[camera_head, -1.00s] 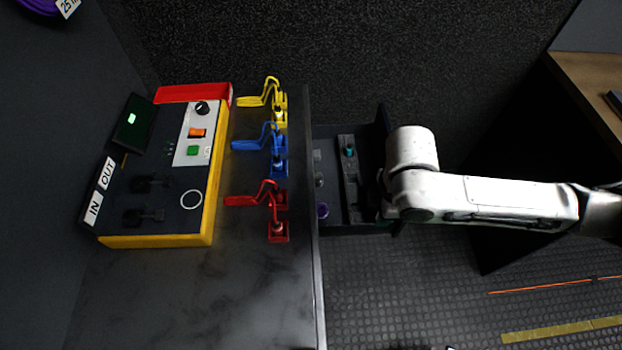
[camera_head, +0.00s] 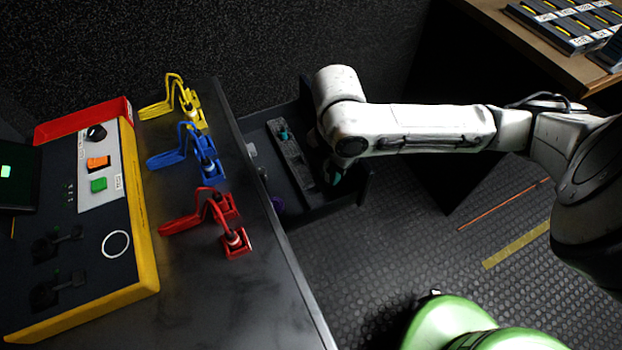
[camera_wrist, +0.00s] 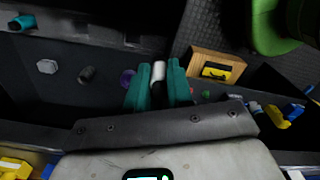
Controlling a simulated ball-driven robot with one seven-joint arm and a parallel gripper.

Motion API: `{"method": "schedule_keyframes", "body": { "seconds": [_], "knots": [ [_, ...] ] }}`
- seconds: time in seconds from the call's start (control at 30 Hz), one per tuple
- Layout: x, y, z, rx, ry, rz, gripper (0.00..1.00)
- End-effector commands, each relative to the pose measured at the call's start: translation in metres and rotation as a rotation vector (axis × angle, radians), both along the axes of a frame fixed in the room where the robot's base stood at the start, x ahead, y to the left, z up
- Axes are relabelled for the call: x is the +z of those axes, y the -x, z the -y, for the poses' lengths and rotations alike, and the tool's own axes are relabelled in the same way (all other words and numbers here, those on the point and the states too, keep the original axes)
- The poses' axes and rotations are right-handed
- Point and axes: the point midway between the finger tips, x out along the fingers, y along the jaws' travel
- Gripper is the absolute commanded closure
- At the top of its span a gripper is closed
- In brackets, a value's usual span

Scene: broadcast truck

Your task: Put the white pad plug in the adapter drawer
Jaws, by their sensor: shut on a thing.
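The white pad plug (camera_wrist: 158,71) shows as a small white cylinder between the teal fingers of my gripper (camera_wrist: 158,84) in the wrist view. The fingers are shut on it. In the head view my gripper (camera_head: 335,176) is mostly hidden under my wrist, with only a bit of teal showing. It is over the right part of the open dark drawer (camera_head: 310,212), and the plug is hidden there. In the wrist view the drawer floor (camera_wrist: 62,92) lies left of the fingers. I cannot tell the plug's height above the floor.
The drawer holds a grey divider strip (camera_head: 290,158), a purple piece (camera_wrist: 127,76), a dark cylinder (camera_wrist: 86,74) and a pale hexagonal piece (camera_wrist: 47,66). Left of it, a counter (camera_head: 225,300) carries yellow (camera_head: 188,105), blue (camera_head: 205,158) and red (camera_head: 232,238) clamps and a control panel (camera_head: 100,162).

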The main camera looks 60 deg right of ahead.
Motion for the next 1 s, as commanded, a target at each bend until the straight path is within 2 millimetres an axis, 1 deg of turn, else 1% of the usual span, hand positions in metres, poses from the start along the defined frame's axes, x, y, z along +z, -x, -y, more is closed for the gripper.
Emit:
{"method": "schedule_keyframes", "body": {
  "seconds": [0.03, 0.1, 0.2, 0.33, 0.57, 0.7, 0.8, 1.0],
  "knots": [
    [-0.008, -0.011, 0.002, 0.0, -0.001, -0.002, 1.0],
    [-0.022, -0.02, 0.005, -0.001, -0.003, -0.003, 1.0],
    [-0.038, -0.033, 0.009, -0.001, -0.001, -0.002, 1.0],
    [-0.051, -0.044, 0.013, 0.0, -0.001, -0.001, 1.0],
    [-0.062, -0.053, 0.016, 0.0, 0.0, 0.0, 1.0],
    [-0.083, -0.052, 0.016, -0.001, -0.001, -0.002, 1.0],
    [-0.092, -0.053, 0.016, -0.001, -0.001, 0.0, 1.0],
    [-0.092, -0.053, 0.016, 0.0, 0.0, 0.001, 1.0]
  ]
}}
